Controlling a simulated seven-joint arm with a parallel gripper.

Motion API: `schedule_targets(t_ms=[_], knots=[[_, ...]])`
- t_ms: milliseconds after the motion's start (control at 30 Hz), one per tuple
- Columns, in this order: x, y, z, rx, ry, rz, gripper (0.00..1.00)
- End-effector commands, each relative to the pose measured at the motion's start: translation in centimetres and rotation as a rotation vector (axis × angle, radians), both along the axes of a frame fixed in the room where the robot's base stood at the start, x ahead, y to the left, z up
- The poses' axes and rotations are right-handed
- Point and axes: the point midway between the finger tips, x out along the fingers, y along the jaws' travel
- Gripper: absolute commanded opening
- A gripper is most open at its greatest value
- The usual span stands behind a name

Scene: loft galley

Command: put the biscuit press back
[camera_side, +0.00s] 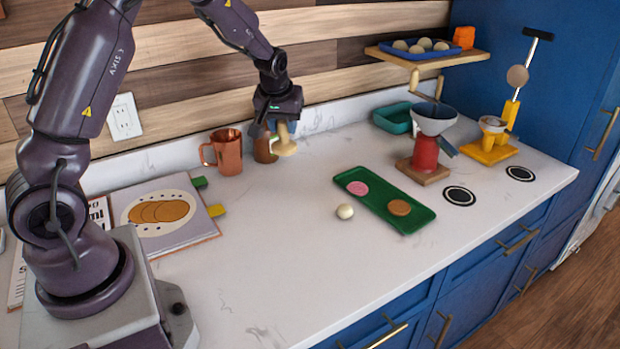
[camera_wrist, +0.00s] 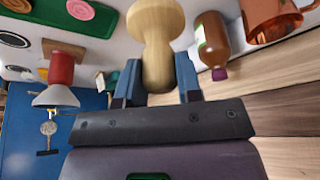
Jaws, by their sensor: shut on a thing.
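The biscuit press (camera_side: 285,143), a pale wooden piece with a rounded handle and a wider end, hangs below my gripper (camera_side: 276,118) in the side view. In the wrist view, the two blue fingers of my gripper (camera_wrist: 158,88) are shut on the handle of the biscuit press (camera_wrist: 155,28). Its wider end points away from the palm. It is held above the counter near the back wall, beside a brown bottle. The underside of the press is hidden.
A copper mug (camera_side: 228,153) and the brown bottle (camera_side: 262,151) stand close by. A green tray (camera_side: 372,208) holds a pink and a brown disc, with a pale ball (camera_side: 345,211) beside it. A red grinder (camera_side: 425,152) and yellow device (camera_side: 489,150) stand right. The counter's middle is clear.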

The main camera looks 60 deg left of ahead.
Motion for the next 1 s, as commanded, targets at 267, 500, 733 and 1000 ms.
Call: schedule_targets(t_ms=[267,500,733,1000], knots=[[-1.3,0.0,-2.0,0.002,-0.001,-0.044,0.14],[3.1,2.3,-4.3,0.001,0.002,-0.049,0.14],[7.1,4.4,-7.3,-0.001,0.004,-0.050,0.14],[9.9,5.8,-10.8,-0.001,0.001,-0.050,0.14]])
